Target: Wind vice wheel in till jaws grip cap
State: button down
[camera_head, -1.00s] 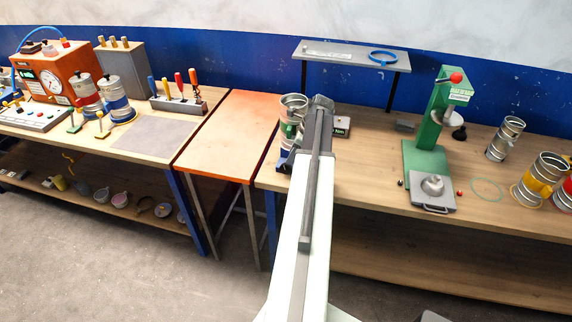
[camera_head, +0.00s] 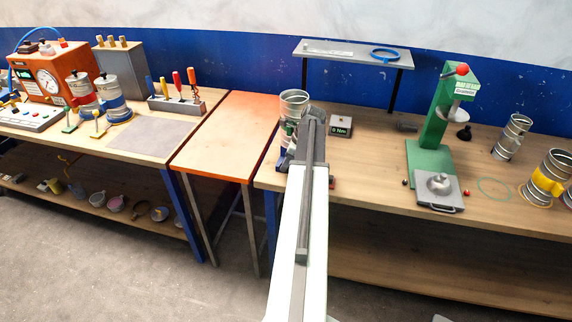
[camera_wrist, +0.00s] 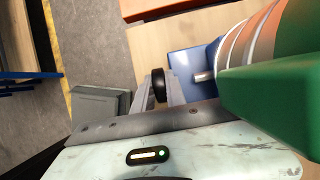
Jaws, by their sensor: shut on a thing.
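In the wrist view the black vice wheel (camera_wrist: 159,85) sits between the two fingers of my gripper (camera_wrist: 160,90), which is shut on it. A metal shaft (camera_wrist: 203,76) points from the blue vice body (camera_wrist: 193,62) toward the wheel. A ribbed metal duct piece (camera_wrist: 248,35) stands above the vice body. In the head view the duct piece (camera_head: 294,100) stands upright at the left end of the right bench, and my arm covers the wheel and most of the vice. I cannot make out the cap or how closely the jaws sit against it.
A display reading "0 Nm" (camera_head: 340,128) stands right of my arm. A green press (camera_head: 432,140) and several duct pieces are farther right. A large green part (camera_wrist: 285,100) is close on the right in the wrist view. An orange-topped table (camera_head: 225,130) adjoins on the left.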

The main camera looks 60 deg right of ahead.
jog(key=shift+f, duration=0.1)
jog(key=t+b, duration=0.2)
jog(key=b, duration=0.1)
jog(key=shift+s+d+f+y, duration=0.1)
jog(key=shift+s+f+y, duration=0.2)
jog(key=shift+f, duration=0.05)
jog(key=t+b, duration=0.1)
jog(key=b, duration=0.1)
jog(key=t+y+b, duration=0.1)
jog(key=b, duration=0.1)
jog(key=shift+s+f+t, duration=0.2)
jog(key=shift+t, duration=0.2)
jog(key=t+b, duration=0.2)
jog(key=b, duration=0.3)
jog(key=shift+s+d+y, duration=0.1)
jog(key=shift+s+y, duration=0.05)
jog(key=shift+y, duration=0.15)
jog(key=shift+r+t+y+b, duration=0.2)
jog(key=shift+t+y+b, duration=0.1)
jog(key=shift+t+b, duration=0.65)
jog(key=shift+r, duration=0.1)
jog(key=c, duration=1.4)
grip_release()
jog(key=shift+o, duration=0.2)
